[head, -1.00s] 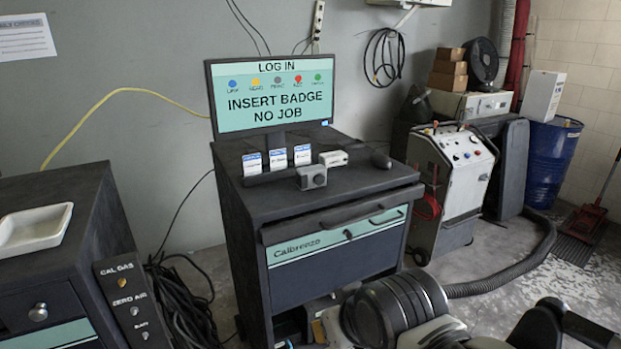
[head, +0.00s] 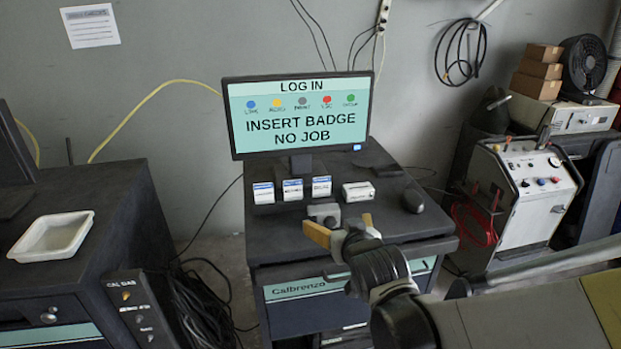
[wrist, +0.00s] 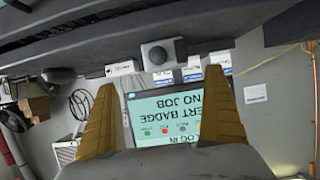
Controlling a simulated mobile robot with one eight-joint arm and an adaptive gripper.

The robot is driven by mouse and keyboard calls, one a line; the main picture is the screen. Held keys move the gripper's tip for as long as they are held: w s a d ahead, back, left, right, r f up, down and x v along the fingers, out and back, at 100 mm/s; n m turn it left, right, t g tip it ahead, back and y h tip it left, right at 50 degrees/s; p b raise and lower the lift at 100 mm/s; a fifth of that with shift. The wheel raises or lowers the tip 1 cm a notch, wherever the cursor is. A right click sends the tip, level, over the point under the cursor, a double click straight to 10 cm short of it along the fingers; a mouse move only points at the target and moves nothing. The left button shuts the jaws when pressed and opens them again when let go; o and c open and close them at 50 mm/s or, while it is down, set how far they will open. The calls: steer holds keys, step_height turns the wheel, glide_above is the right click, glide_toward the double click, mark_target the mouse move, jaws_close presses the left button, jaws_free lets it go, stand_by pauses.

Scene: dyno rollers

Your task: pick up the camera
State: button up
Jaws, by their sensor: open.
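The camera (head: 323,212) is a small grey box with a round lens. It stands near the front edge of the cabinet top, below the monitor. It also shows in the wrist view (wrist: 163,54), which is upside down, beyond and between my fingertips. My gripper (head: 340,228) has yellow-brown fingers and is in front of the cabinet, close to the camera. In the wrist view my gripper (wrist: 163,85) is open, with fingers spread wide and nothing between them. In the head view the fingers cover the camera's lower part. I see no contact with it.
The monitor (head: 300,115) stands behind. A cabinet with a white tray (head: 52,236) is at left.

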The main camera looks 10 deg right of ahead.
mark_target(325, 215)
steer(key=x, duration=0.3)
steer(key=b+x, duration=0.1)
steer(key=x, duration=0.1)
steer(key=shift+s+a, duration=0.1)
steer(key=shift+a, duration=0.25)
steer(key=x, duration=0.2)
steer(key=b+x, duration=0.1)
steer(key=x, duration=0.2)
steer(key=shift+w+a, duration=0.25)
steer(key=shift+w, duration=0.05)
steer(key=c, duration=1.4)
